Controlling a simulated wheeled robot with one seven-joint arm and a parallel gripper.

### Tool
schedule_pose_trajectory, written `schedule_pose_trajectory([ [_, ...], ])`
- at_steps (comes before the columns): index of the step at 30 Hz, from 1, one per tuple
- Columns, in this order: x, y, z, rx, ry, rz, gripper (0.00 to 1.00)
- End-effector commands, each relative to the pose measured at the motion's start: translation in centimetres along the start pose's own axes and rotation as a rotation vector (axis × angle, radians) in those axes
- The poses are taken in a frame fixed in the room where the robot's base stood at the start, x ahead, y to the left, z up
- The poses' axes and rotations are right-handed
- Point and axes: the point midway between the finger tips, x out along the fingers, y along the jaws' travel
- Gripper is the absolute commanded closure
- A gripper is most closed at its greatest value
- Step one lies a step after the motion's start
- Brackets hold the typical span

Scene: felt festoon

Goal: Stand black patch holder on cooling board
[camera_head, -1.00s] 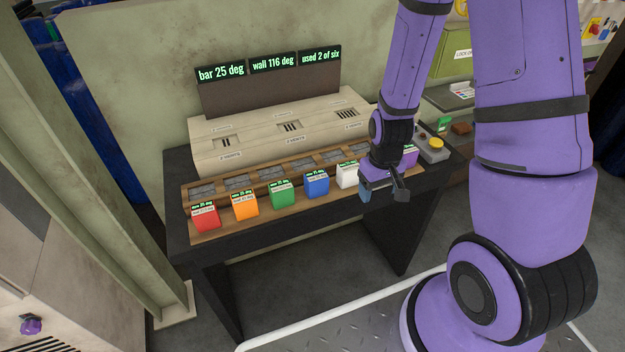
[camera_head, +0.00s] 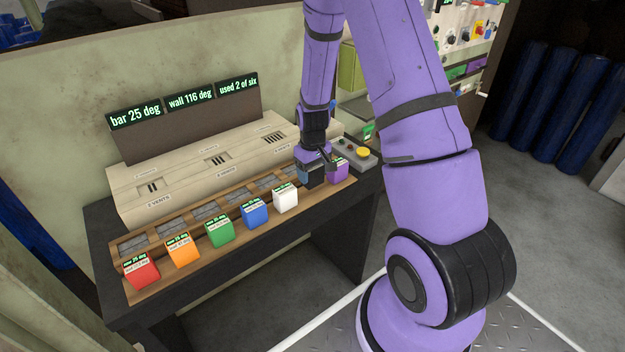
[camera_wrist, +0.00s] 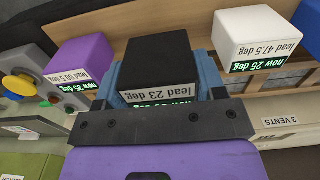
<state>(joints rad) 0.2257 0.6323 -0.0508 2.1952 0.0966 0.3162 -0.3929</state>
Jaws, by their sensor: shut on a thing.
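My gripper (camera_head: 316,170) is shut on the black patch holder (camera_wrist: 155,60), with blue fingers on both of its sides in the wrist view. The holder's label reads "lead 23 deg"; the green display under it is partly hidden by the gripper. The wooden cooling board (camera_head: 200,259) runs along the front of the black table. My gripper is at the board's right part, between the white holder (camera_head: 285,199) and the purple holder (camera_head: 338,171). I cannot tell whether the black holder touches the board.
Red (camera_head: 142,271), orange (camera_head: 181,250), green (camera_head: 219,233) and blue (camera_head: 255,215) holders stand in a row to the left. The vented beige housing (camera_head: 190,178) rises behind. A grey control box with a yellow button (camera_head: 362,153) sits at the right.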

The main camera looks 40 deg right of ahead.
Motion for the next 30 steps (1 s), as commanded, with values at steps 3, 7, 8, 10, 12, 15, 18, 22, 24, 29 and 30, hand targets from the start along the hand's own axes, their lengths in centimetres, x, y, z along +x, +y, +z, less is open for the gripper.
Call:
schedule_pose_trajectory([
  [3, 0.7, 0.4, -0.5, 0.001, -0.002, -0.001, 0.65],
  [7, 2.6, 0.3, -0.4, 0.001, -0.003, -0.001, 0.65],
  [8, 3.0, 0.3, -0.4, 0.001, -0.002, -0.001, 0.65],
  [10, 3.5, 0.3, -0.5, 0.000, -0.001, -0.001, 0.65],
  [12, 3.6, 0.3, -0.5, 0.000, 0.000, 0.000, 0.65],
  [15, 3.5, 0.3, -0.5, 0.000, 0.001, 0.000, 0.65],
  [18, 3.6, 0.3, -0.5, 0.000, 0.000, 0.000, 0.65],
  [22, 3.9, 0.3, -0.5, 0.000, 0.000, 0.000, 0.32],
  [24, 3.8, 0.3, -0.5, 0.000, 0.000, 0.000, 0.16],
  [29, 3.8, 0.3, -0.5, 0.000, 0.000, 0.000, 0.11],
  [30, 3.8, 0.3, -0.5, 0.000, 0.000, 0.000, 0.11],
])
